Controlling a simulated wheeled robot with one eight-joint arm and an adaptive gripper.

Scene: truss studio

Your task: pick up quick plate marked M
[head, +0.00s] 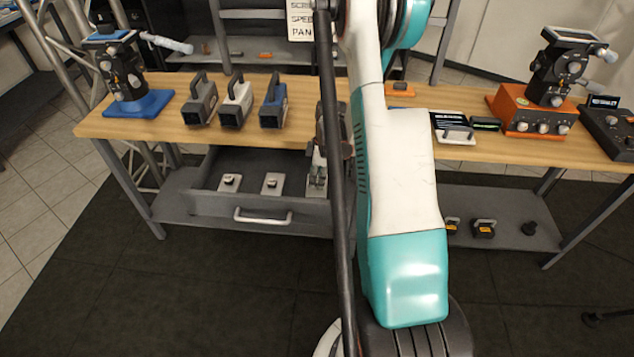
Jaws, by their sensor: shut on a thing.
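Below the tabletop, a grey drawer (285,216) stands open. Two quick plates lie in it, pale squares with a dark raised middle: the left one (230,183) and the middle one (271,184). My gripper (318,172) points down into the right part of the drawer, partly hidden by my arm and a dark pole. It is shut on a third quick plate (317,189), at or just above the drawer floor; I cannot tell which. No M or other letter is readable on any plate.
Three camera-like blocks (237,103) stand on the wooden tabletop (167,122). A blue-based tripod head (128,80) is at left, an orange-based one (545,95) at right. The drawer's front wall and handle (263,215) stand close before my gripper. A lower shelf (505,229) holds small dark items.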

